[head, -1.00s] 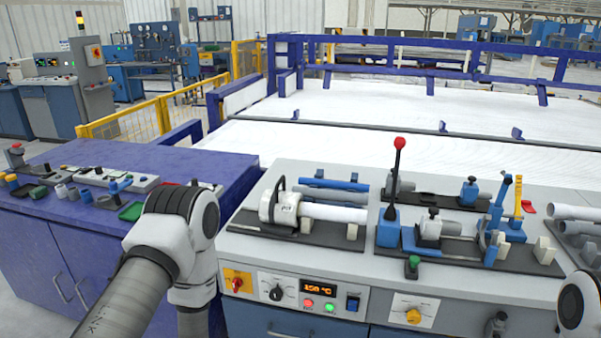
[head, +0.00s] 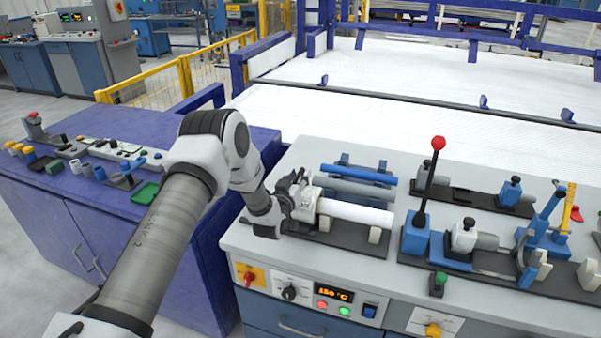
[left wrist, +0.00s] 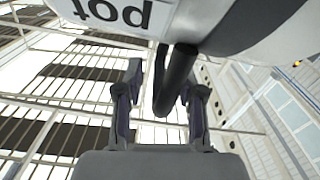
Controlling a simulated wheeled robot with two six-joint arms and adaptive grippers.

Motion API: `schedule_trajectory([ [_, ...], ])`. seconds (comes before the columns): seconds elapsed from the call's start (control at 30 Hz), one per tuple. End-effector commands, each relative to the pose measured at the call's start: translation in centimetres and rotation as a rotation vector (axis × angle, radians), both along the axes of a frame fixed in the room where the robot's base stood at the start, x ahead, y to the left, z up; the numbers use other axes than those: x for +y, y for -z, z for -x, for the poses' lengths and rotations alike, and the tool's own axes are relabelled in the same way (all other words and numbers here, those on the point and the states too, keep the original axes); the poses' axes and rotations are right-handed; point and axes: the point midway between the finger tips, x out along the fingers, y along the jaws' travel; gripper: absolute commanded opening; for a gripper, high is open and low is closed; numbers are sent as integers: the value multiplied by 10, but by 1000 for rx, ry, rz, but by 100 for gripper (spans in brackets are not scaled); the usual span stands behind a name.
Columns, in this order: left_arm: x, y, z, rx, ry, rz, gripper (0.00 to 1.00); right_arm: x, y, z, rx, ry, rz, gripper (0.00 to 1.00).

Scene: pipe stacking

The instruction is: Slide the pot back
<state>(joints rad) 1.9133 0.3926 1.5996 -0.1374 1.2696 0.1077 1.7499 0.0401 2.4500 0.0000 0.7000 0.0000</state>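The white pot (head: 306,204) sits on a dark rail base at the left of the grey bench, with a white pipe (head: 355,214) running out to its right. My left gripper (head: 289,186) is at the pot's left side and partly covers it. In the left wrist view the pot (left wrist: 250,22) fills the top, its "pot" label upside down. Its black handle (left wrist: 172,85) hangs between the two fingers of my left gripper (left wrist: 163,80). The fingers stand apart, with gaps beside the handle. My right gripper is not in view.
Blue and grey pipes (head: 358,175) lie on a rack behind the pot. A red-knobbed lever (head: 430,170) and blue clamps stand to the right. The front panel (head: 330,292) carries knobs and a display. A purple cabinet (head: 120,215) with small parts stands left.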

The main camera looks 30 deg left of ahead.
Motion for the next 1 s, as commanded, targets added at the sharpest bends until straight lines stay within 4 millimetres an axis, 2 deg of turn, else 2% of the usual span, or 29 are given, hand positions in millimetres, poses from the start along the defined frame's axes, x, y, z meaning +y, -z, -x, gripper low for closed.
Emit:
schedule_trajectory([
  [0.27, 1, 1, -6, 2, 0, 0, 38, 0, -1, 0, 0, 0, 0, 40],
  [0.3, 1, 1, -6, 2, 0, 0, 31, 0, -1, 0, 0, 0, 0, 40],
  [0.4, 1, 1, -6, 2, 0, 0, 0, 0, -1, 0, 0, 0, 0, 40],
  [0.67, 6, 1, -5, 2, -1, 1, 0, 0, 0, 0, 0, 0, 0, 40],
  [0.77, 23, 2, -1, 0, -5, 2, 0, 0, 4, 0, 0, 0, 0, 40],
  [1.0, 83, 1, 13, -4, -10, 3, 0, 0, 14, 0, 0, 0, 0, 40],
])
